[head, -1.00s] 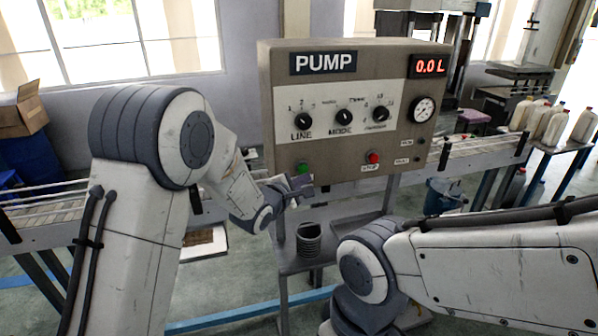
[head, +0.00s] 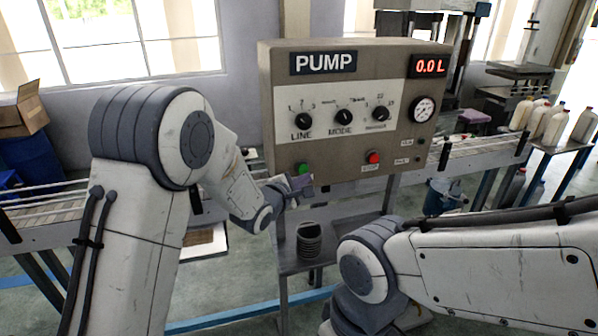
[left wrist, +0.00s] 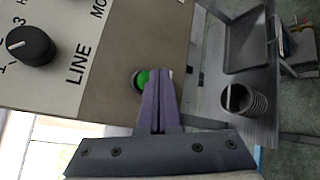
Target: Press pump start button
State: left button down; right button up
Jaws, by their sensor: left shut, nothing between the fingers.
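The pump panel (head: 268,90) is a beige box with a PUMP label and a display reading 0.0 L. The green button (head: 302,168) sits at its lower left and also shows in the left wrist view (left wrist: 141,78), partly hidden behind my fingers. My left gripper (head: 304,187) is shut and empty, its tips at or just in front of the green button; I cannot tell whether they touch it. In the left wrist view the closed fingers (left wrist: 158,85) overlap the button's right side. My right gripper is out of view; only my right arm shows.
A red button (head: 373,157) and three black knobs, LINE (head: 303,121) among them, are on the panel. A dark ribbed cup (head: 308,240) stands on a grey shelf below. A conveyor with rails runs behind on both sides. White bottles (head: 553,126) stand at the right.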

pick_arm(q)
jog(key=shift+w, duration=0.1)
dwell(0.4)
jog(key=shift+w+a, duration=0.1)
jog(key=shift+w, duration=0.4)
jog(key=shift+w+a+p, duration=0.2)
jog(key=shift+w+p, duration=0.2)
jog(key=shift+w, duration=0.15)
dwell(0.6)
jog(key=shift+s, duration=0.1)
jog(key=shift+s+d, duration=0.3)
jog(key=shift+s, duration=0.55)
jog(key=shift+s+d+b, duration=0.25)
jog(key=shift+s, duration=0.55)
jog(key=shift+s+d+b, duration=0.25)
jog(key=shift+s+d, duration=0.05)
jog(key=shift+s, duration=0.5)
jog(key=shift+s+d+b, duration=0.25)
jog(key=shift+s, duration=0.55)
